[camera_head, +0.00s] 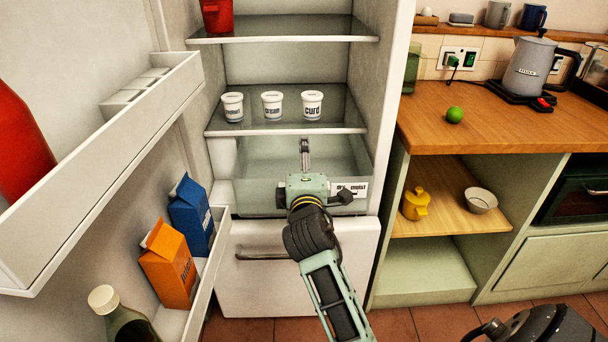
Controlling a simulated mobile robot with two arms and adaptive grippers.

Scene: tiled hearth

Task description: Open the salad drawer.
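The salad drawer (258,197) is a pale translucent bin at the bottom of the fridge, below the lower shelf. It appears closed or nearly so. A white label on its front right is partly covered by my gripper, so I cannot read it fully.
The open fridge door's racks (120,130) stand close on the left, holding an orange carton (168,265) and a blue carton (190,215). White pots (272,106) stand on the shelf above. A white lower front (340,265) with a handle is below. A wooden counter (490,118) is right.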

